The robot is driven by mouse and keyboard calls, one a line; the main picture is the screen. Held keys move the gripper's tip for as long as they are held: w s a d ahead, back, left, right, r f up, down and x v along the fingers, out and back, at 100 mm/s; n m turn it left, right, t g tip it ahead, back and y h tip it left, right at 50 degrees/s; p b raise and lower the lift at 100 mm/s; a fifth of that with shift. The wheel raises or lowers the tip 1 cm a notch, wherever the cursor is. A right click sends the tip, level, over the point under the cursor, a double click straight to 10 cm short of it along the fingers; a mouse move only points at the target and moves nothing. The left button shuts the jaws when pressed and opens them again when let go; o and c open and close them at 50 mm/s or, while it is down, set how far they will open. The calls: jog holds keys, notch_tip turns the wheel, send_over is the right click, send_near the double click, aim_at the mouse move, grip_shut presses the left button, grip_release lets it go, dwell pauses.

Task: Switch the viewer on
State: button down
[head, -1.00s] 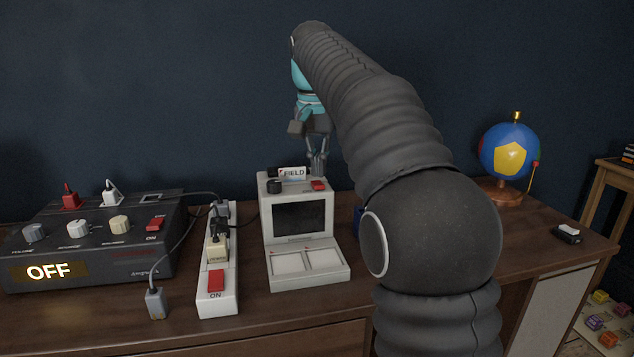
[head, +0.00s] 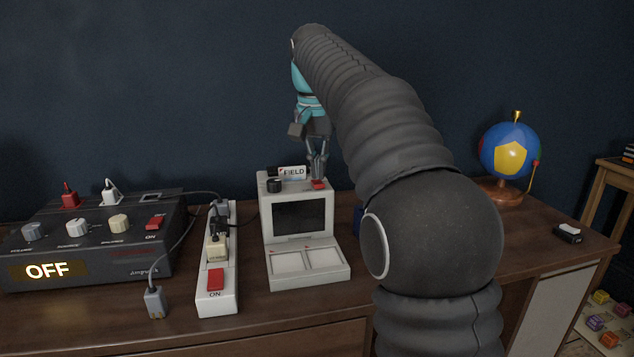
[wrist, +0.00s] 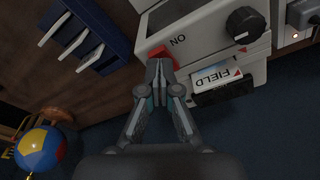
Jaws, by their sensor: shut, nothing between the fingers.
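The viewer (head: 297,249) is a pale beige box with a dark screen (head: 299,217) and two light panels at its front. On its top are a black knob (head: 274,186), a card marked FIELD (head: 292,172) and a red switch (head: 319,184). In the wrist view the red switch (wrist: 162,52) sits beside the lettering "ON". My gripper (head: 318,176) is shut and empty, pointing down at the switch. In the wrist view its fingertips (wrist: 159,68) overlap the switch's near edge; I cannot tell whether they touch it.
A white power strip (head: 229,240) with plugs and a red switch stands left of the viewer. Further left is a dark amplifier (head: 120,245) whose display reads OFF. A loose plug (head: 155,303) lies between them. A blue rack (wrist: 85,40) stands beside the viewer; a globe (head: 510,150) is at right.

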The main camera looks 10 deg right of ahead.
aim_at(319, 183)
jog(key=shift+f+b, duration=0.45)
jog(key=shift+f, duration=0.3)
dwell(0.3)
notch_tip(319, 183, up, 5)
jog(key=p, duration=0.4)
jog(key=shift+f+p, duration=0.15)
jog(key=shift+p, duration=0.2)
jog(key=shift+r, duration=1.2)
